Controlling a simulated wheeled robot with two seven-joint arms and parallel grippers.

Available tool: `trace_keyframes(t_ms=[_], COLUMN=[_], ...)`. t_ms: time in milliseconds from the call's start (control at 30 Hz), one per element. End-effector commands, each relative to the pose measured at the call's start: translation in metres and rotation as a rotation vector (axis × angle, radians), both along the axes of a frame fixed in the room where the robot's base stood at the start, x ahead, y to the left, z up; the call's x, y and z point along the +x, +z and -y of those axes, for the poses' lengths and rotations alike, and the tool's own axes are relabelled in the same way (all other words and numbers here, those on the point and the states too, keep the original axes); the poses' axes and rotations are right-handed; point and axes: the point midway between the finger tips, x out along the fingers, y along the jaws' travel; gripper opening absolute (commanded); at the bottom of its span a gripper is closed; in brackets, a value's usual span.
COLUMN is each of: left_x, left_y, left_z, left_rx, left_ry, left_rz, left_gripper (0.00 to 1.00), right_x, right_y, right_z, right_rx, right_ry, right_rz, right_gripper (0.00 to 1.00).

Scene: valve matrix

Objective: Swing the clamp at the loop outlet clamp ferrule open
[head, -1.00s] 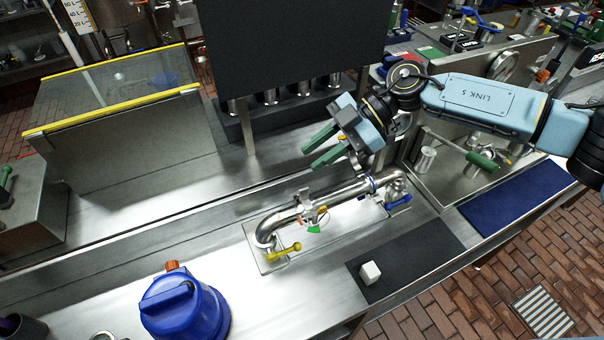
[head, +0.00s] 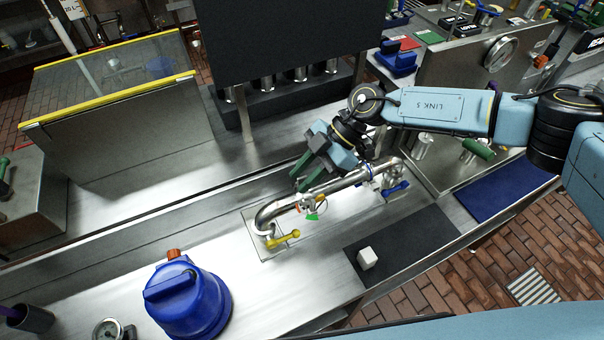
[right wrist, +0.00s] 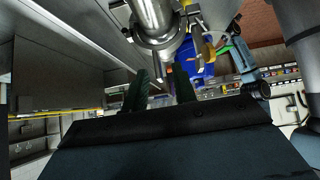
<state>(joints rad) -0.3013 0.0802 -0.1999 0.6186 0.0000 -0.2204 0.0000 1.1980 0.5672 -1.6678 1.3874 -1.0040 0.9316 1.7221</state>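A bent steel pipe loop (head: 340,184) lies over a plate on the steel bench. A clamp (head: 308,203) with small orange and green parts sits on its middle stretch; I cannot tell for sure whether it is the outlet clamp. My right gripper (head: 296,182) has green fingers, spread apart with nothing between them, just behind and above that stretch. In the right wrist view, a steel pipe ends in a round flange or clamp (right wrist: 164,48) just beyond the open fingers (right wrist: 161,80). Whether the clamp is latched is too small to tell. My left gripper is out of view.
A yellow-handled valve (head: 284,240) is at the loop's left end and a blue-handled one (head: 397,188) at its right. A blue vessel (head: 187,300) stands front left. A white cube (head: 367,258) lies on a dark mat (head: 410,245). A black panel (head: 270,45) stands behind.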

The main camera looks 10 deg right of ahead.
Motion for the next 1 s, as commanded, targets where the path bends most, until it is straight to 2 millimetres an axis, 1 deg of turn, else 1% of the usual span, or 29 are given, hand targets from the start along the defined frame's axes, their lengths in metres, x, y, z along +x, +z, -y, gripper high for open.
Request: trace_keyframes(t_ms=[133,400,600,633,1000], left_x=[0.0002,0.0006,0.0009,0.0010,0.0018], left_y=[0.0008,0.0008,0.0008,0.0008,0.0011], left_z=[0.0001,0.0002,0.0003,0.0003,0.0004], left_rx=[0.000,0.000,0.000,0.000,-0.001], left_ry=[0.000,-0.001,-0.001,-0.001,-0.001], left_rz=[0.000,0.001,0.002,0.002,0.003], left_gripper=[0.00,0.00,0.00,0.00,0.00], right_x=[-0.0024,-0.0025,-0.0024,-0.0023,-0.0019], right_y=[-0.0060,-0.0069,-0.0065,-0.0065,-0.0060], right_z=[-0.0057,-0.0063,-0.0061,-0.0061,-0.0061], right_rx=[0.000,0.000,0.000,0.001,-0.001], right_ry=[0.001,0.001,0.001,0.000,0.000], right_rz=[-0.001,-0.001,-0.001,0.000,-0.004], right_gripper=[0.27,0.27,0.01,0.00,0.00])
